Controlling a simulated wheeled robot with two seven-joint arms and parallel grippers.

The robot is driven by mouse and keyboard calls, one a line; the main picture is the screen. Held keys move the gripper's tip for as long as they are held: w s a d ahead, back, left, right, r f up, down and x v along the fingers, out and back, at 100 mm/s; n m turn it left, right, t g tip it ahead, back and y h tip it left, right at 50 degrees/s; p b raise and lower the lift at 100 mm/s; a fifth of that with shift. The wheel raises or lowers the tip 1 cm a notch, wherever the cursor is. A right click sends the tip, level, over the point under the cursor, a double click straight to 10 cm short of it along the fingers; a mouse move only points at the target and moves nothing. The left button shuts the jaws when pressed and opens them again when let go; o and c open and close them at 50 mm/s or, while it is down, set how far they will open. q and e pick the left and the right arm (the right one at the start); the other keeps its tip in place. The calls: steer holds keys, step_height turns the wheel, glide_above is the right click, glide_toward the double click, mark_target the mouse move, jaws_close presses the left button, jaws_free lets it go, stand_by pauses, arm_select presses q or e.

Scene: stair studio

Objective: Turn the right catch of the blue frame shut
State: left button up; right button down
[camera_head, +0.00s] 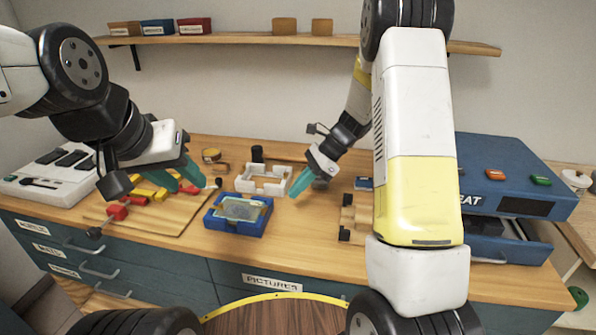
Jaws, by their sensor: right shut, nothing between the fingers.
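The blue frame (236,229) lies on the wooden worktop near its front edge, left of the middle. A pale grey-green picture or panel (241,208) lies within it. The right catch is too small to make out clearly; its turned position cannot be told. My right gripper (294,193), with teal fingers, is shut and empty above the worktop, to the right of the frame and apart from it. My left gripper (190,184) is open and empty, up and to the left of the frame, near the wooden board.
A white frame (264,180) stands just behind the blue one. A wooden board (158,218) with red and yellow pieces lies to the left. A blue machine (510,180) with coloured buttons stands at the right. A shelf (240,40) runs along the wall.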

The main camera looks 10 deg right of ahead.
mark_target(265, 213)
steer(key=x, duration=0.4)
steer(key=shift+s, duration=0.1)
steer(key=shift+s+a+f, duration=0.1)
steer(key=shift+s+a, duration=0.05)
steer(key=shift+a, duration=1.05)
steer(key=shift+s+a+f, duration=0.1)
steer(key=shift+a, duration=0.55)
steer(key=shift+a, duration=0.1)
